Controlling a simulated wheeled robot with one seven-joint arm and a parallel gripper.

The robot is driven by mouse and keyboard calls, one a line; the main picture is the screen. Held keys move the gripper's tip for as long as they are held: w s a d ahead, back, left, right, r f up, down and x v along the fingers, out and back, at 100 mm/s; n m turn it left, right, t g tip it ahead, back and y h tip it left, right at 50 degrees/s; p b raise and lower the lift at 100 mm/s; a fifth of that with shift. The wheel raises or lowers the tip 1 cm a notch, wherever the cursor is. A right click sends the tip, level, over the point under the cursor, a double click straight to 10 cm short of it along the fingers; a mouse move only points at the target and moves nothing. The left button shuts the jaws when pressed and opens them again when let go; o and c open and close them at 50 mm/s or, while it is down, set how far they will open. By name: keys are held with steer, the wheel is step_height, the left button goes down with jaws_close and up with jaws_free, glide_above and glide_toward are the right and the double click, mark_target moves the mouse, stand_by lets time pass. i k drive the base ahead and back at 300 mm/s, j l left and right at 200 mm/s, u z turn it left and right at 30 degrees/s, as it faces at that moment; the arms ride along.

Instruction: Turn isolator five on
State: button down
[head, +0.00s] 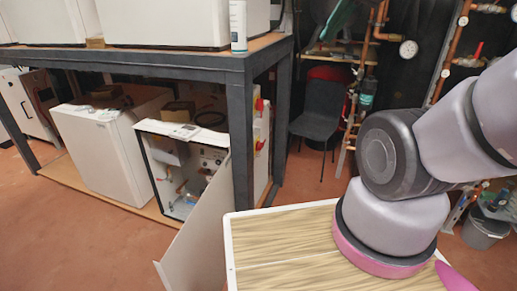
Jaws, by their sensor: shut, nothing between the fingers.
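Two red-and-yellow rotary switches, which look like isolators, sit on a white panel behind the near leg of the dark bench. The upper switch (259,104) and the lower switch (260,145) are small and seen at an angle. I cannot read any number on them, so I cannot tell which is isolator five, nor whether either is on or off. My gripper is outside the view; only links of my arm show at the right.
The dark steel bench (238,130) carries white units on top. Below it stand a closed white unit (100,150) and an opened unit (190,160) with a loose panel (200,235) leaning in front. A black chair (318,110) and copper pipework stand behind. Red floor at lower left is clear.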

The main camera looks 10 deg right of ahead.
mark_target(260, 146)
steer(key=i+l+u, duration=0.1)
steer(key=u, duration=0.35)
steer(key=i+l+u, duration=0.1)
steer(key=l+u, duration=0.2)
steer(key=i+l+u, duration=0.1)
steer(key=l+u, duration=0.45)
steer(key=i+l+u, duration=0.15)
steer(key=l, duration=1.05)
steer(key=l+u, duration=0.15)
steer(key=l, duration=1.4)
steer(key=k+j+z, duration=0.2)
